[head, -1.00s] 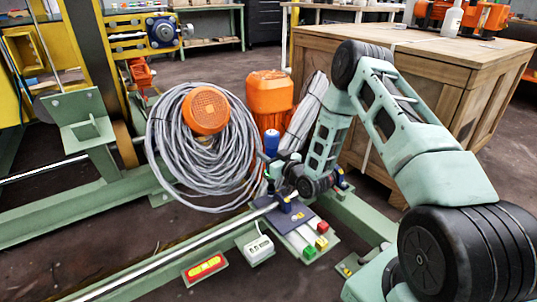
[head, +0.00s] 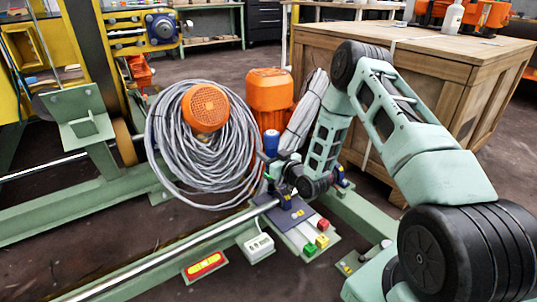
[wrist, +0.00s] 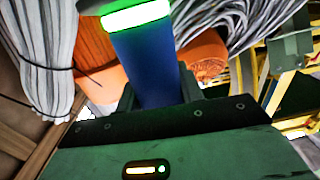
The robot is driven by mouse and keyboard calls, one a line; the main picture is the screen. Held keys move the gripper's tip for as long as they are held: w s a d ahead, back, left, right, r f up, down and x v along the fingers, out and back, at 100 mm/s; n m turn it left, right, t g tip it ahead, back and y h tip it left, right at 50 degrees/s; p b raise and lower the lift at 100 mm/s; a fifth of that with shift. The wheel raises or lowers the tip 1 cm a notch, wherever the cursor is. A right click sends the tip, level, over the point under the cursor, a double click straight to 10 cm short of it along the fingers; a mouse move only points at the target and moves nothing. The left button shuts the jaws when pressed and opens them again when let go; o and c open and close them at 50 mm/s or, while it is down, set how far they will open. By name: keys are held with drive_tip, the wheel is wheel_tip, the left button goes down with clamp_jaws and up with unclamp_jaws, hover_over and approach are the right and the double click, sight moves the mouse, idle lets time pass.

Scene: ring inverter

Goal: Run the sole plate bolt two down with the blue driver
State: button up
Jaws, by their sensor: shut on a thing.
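The blue driver (head: 271,143) stands roughly upright beside the orange motor, in the middle of the head view. My gripper (head: 276,172) is shut around it below its blue top. In the wrist view the driver's blue body (wrist: 146,70) rises between the fingers of my gripper (wrist: 155,97), with a lit green ring near its top. The driver's lower end and sole plate bolt two are hidden behind my wrist and the frame, so I cannot tell whether they touch.
A grey cable coil (head: 185,150) and orange motor (head: 268,92) stand close behind. A wooden crate (head: 420,110) blocks the back right. A green rail runs to the left.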

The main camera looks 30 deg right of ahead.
sight(268, 143)
drive_tip(key=shift+f+b, duration=0.3)
drive_tip(key=shift+f, duration=0.3)
idle(1.8)
drive_tip(key=shift+r, duration=0.15)
drive_tip(key=shift+r+p, duration=2.05)
drive_tip(key=shift+r, duration=0.45)
